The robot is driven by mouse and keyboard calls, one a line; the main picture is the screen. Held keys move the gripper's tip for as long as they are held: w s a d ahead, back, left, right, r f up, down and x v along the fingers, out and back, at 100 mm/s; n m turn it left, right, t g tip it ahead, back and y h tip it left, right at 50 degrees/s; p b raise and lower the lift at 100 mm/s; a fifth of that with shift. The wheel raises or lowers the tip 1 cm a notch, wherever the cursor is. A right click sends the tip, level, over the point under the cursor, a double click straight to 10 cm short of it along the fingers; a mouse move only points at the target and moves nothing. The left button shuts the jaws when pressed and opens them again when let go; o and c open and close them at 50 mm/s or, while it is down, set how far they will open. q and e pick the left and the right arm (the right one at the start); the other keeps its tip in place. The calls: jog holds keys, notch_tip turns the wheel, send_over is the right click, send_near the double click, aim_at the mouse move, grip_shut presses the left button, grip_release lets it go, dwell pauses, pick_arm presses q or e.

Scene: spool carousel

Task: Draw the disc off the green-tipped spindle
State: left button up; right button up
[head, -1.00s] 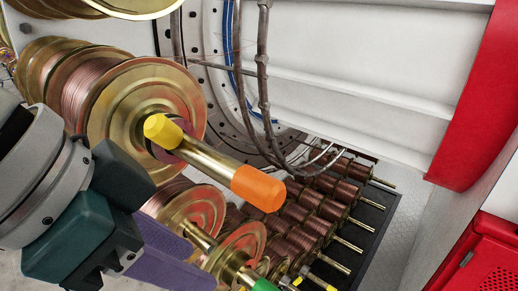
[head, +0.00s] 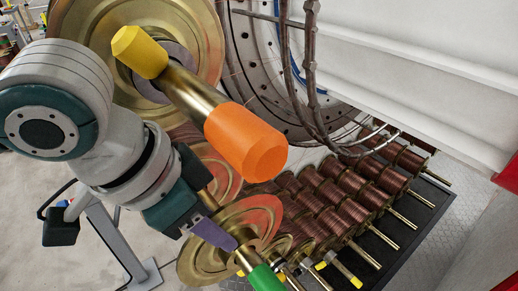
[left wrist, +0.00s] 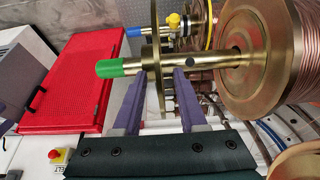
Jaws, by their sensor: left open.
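The green-tipped spindle (head: 264,279) points to the lower right in the head view; its green tip also shows in the left wrist view (left wrist: 112,68). A thin brass disc (head: 262,213) sits on it behind the tip. In the left wrist view the disc (left wrist: 152,45) is seen nearly edge-on. My left gripper (head: 222,238) is open at the disc's rim. In the left wrist view its two purple fingers (left wrist: 159,78) stand on either side of the disc, with gaps visible. I cannot tell whether either finger touches it. My right gripper is not in view.
An orange-tipped spindle (head: 235,135) with a yellow collar juts out close above my left arm. A large copper-wound spool (left wrist: 258,55) is on the green-tipped spindle, further in. Several copper spools fill a dark rack (head: 415,215) at the right. A red panel (left wrist: 75,85) is at the left wrist view's left.

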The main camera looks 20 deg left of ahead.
pick_arm(q)
jog(key=shift+w+d+f, duration=0.1)
jog(key=shift+w+f, duration=0.05)
jog(key=shift+f, duration=0.2)
jog(key=shift+c, duration=0.3)
grip_shut()
jog(key=shift+r, duration=0.1)
dwell(0.8)
